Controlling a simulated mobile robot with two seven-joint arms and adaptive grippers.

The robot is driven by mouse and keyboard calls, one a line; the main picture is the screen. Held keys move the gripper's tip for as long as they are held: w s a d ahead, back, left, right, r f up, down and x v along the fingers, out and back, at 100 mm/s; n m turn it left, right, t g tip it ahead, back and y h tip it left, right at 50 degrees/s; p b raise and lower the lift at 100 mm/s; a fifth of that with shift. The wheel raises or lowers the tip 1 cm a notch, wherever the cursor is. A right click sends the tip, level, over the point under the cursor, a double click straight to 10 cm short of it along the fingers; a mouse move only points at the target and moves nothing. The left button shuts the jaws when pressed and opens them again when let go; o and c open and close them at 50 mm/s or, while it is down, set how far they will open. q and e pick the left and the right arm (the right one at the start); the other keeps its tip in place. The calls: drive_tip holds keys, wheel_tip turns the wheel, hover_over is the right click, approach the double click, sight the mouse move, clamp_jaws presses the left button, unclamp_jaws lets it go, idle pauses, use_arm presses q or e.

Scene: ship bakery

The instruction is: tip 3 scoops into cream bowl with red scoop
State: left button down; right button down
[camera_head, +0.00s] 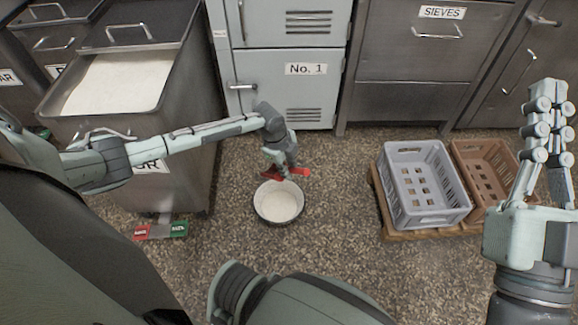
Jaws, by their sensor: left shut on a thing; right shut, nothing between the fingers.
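My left gripper (286,172) reaches down over the floor and is shut on the red scoop (300,171). Parts of the scoop show on both sides of the fingers; the rest is hidden by them. The bowl (279,203), pale inside with a dark rim, stands on the floor just below the scoop in the picture. Whether the scoop holds anything, or how full the bowl is, I cannot tell. My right gripper (549,105) is raised at the right edge, shut and empty, far from the bowl.
An open metal bin (190,120) of white powder stands at the left. A red and green labelled piece (161,231) lies before it. Grey (430,216) and brown (482,211) crates stand at the right. Locker No. 1 (285,88) and drawers close off the back. Floor around the bowl is clear.

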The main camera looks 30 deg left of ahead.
drive_tip(key=shift+w+a+f, duration=0.15)
drive_tip(key=shift+f, duration=0.15)
use_arm(q)
drive_tip(key=shift+r+p, duration=0.2)
drive_tip(key=shift+p, duration=0.25)
drive_tip(key=y+p, duration=0.2)
drive_tip(key=shift+d+r+p, duration=0.15)
drive_tip(key=shift+r+p, duration=0.2)
drive_tip(key=t+y+p, duration=0.1)
drive_tip(key=y+p, duration=0.1)
drive_tip(key=shift+r+y, duration=0.15)
drive_tip(key=shift+y, duration=0.25)
drive_tip(key=shift+m+y, duration=0.3)
drive_tip(key=shift+y, duration=0.2)
use_arm(e)
wheel_tip(320, 180, up, 6)
drive_tip(key=shift+f, duration=0.15)
